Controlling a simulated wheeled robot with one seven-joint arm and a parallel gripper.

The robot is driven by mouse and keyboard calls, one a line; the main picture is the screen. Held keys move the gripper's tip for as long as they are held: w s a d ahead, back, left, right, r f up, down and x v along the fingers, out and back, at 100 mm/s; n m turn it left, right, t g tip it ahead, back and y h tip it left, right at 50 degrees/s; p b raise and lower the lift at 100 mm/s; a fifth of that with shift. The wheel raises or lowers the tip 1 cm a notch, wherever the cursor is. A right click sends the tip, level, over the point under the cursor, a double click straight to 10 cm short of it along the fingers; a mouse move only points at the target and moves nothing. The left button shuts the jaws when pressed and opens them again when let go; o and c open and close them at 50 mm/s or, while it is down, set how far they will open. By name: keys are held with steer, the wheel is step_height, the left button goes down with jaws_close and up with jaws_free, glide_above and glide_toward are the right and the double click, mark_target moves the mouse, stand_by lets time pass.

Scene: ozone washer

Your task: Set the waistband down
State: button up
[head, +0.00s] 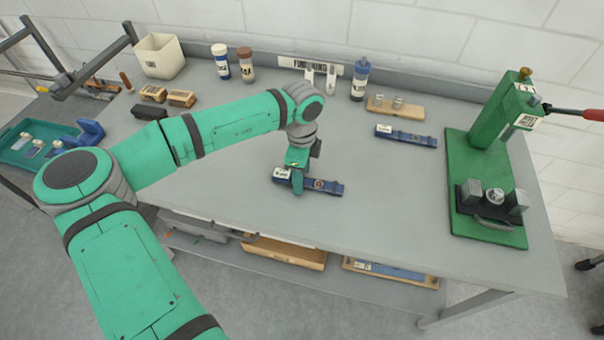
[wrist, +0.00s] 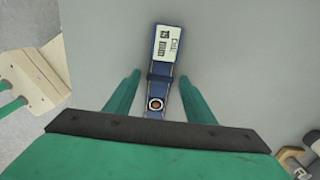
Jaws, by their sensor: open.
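The waistband is a dark blue strap with a white label and a round metal fitting. In the head view one such waistband (head: 325,187) lies on the grey table (head: 400,215) near its front middle. My gripper (head: 298,186) is right over it, with the fingers down beside the strap. In the wrist view the waistband (wrist: 161,75) lies between the two green fingers of my gripper (wrist: 162,95), with a gap on both sides. The gripper is open. A second, similar blue strap (head: 405,136) with a white label lies farther back on the table.
A green press (head: 484,150) stands at the right. A wooden block (head: 396,108) with small metal parts and several bottles, including a blue one (head: 360,78), stand at the back. A white bin (head: 159,56) is at the back left. The table's front right is clear.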

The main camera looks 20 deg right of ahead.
step_height(320, 180, up, 12)
stand_by(0.5)
steer(key=shift+r, duration=0.1)
